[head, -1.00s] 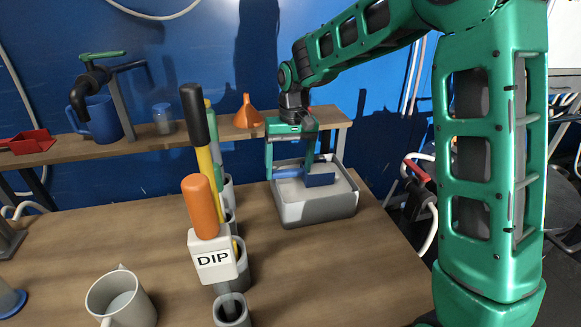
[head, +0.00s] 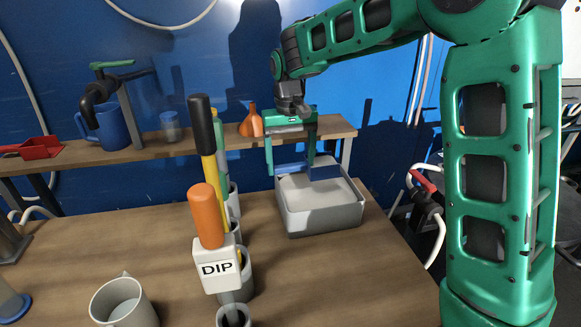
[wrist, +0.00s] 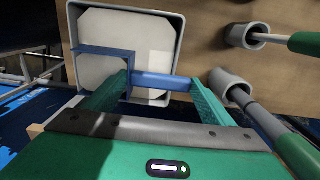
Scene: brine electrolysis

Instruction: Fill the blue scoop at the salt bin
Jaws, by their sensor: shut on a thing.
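My gripper (head: 291,166) is shut on the handle of the blue scoop (head: 325,173). It holds the scoop over the grey salt bin (head: 320,216) at the right end of the table. In the wrist view the scoop (wrist: 103,62) covers the lower part of the bin (wrist: 172,40), and the handle crosses between the fingers (wrist: 160,82). White salt (wrist: 105,28) shows flat inside the bin.
A row of grey holders with upright tools, one labelled DIP (head: 217,268), stands left of the bin. A grey mug (head: 124,303) is at the front left. The shelf behind carries an orange funnel (head: 251,122), a blue jug (head: 108,127) and a red scoop (head: 32,146).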

